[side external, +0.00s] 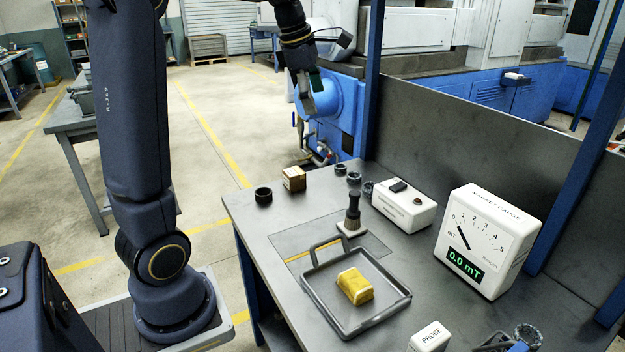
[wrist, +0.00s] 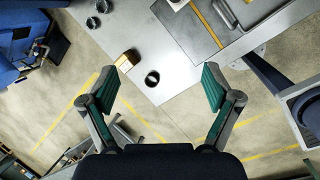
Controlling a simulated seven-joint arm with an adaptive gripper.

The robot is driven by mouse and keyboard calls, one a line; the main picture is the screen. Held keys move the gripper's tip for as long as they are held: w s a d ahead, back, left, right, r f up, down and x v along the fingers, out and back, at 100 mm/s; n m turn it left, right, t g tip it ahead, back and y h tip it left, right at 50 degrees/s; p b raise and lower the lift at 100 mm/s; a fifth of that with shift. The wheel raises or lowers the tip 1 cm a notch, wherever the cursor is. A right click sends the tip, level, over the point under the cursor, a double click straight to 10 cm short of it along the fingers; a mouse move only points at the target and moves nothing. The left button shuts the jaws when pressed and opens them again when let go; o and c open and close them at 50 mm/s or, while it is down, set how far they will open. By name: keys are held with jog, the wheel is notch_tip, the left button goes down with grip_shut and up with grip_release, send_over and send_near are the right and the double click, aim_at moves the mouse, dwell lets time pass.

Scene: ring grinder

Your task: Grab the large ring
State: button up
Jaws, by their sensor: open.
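A dark ring (side external: 263,195) lies near the left corner of the grey bench and looks larger than the small dark rings (side external: 347,174) farther back. In the wrist view the same ring (wrist: 152,78) shows between the fingers, well below them. My gripper (side external: 306,98) is high above the bench's far end in the side view, apart from everything on the bench. In the wrist view my gripper (wrist: 170,78) is open and empty, its two green-padded fingers spread wide.
A wooden block (side external: 293,178) stands close beside the ring. A brush (side external: 352,215), a white box (side external: 404,206), a gauge (side external: 487,241) and a tray (side external: 318,300) with a yellow block are on the bench. A blue upright post (side external: 373,85) rises at the back.

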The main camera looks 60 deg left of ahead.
jog(key=a+f+n+g, duration=0.2)
jog(key=a+f+n, duration=0.4)
jog(key=a, duration=0.6)
jog(key=n+g, duration=0.2)
send_over(263, 188)
jog(key=d, duration=0.2)
notch_tip(263, 188, down, 13)
jog(key=f, duration=0.9)
jog(key=shift+d+f, duration=0.2)
jog(key=shift+f, duration=0.05)
jog(key=f, duration=0.4)
jog(key=s+f, duration=0.1)
jog(key=f, duration=0.1)
jog(key=shift+a, duration=0.1)
jog(key=shift+r, duration=0.1)
jog(key=c, duration=1.3)
jog(key=shift+w, duration=0.1)
jog(key=shift+c, duration=0.3)
jog(key=shift+r, duration=0.15)
